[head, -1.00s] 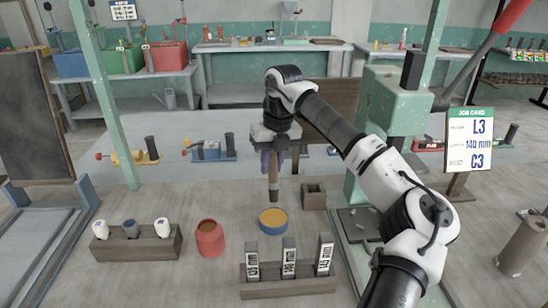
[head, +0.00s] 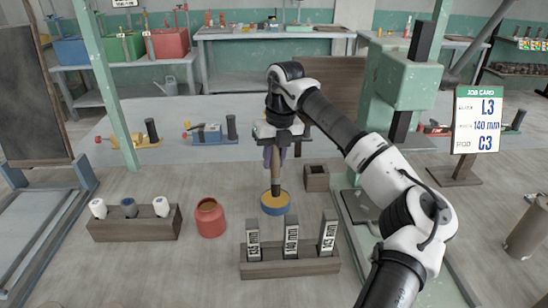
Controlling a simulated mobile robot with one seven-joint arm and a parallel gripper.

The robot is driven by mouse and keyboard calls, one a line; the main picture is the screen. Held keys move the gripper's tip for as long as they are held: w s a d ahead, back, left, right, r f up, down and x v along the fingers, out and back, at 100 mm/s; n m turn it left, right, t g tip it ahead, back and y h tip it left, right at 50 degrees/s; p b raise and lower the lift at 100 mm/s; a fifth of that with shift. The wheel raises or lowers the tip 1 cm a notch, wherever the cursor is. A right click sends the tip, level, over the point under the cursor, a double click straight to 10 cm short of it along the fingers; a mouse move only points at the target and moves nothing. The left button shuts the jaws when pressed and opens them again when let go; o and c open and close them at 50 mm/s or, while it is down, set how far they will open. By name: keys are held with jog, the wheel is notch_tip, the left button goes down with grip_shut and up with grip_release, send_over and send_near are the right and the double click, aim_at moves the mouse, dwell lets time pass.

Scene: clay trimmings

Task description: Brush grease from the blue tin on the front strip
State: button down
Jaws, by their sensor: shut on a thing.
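The brush's lower end overlaps the blue tin (head: 276,210), which is round and low with yellow grease inside. The tip appears to be in the tin; its depth in the grease is hidden. A pale green machine with a low base (head: 358,207) stands to the right. I cannot tell which surface is the front strip.
A wooden rack (head: 290,268) with upright labelled blocks stands in front of the tin. A red pot (head: 210,218) and a holder with several bottles (head: 135,228) are left. A small wooden box (head: 316,178) is behind right. A job card (head: 478,120) stands far right.

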jog(key=shift+f+b, duration=0.35)
jog(key=shift+f, duration=0.25)
dwell(1.5)
jog(key=shift+r, duration=0.1)
jog(key=shift+r+p, duration=2.5)
jog(key=shift+r, duration=0.95)
notch_tip(320, 180, up, 8)
jog(key=p, duration=0.3)
jog(key=shift+f, duration=0.25)
notch_tip(320, 180, down, 8)
jog(key=b, duration=0.3)
jog(key=shift+r, duration=0.15)
jog(key=shift+s+d, duration=0.1)
jog(key=shift+s, duration=0.05)
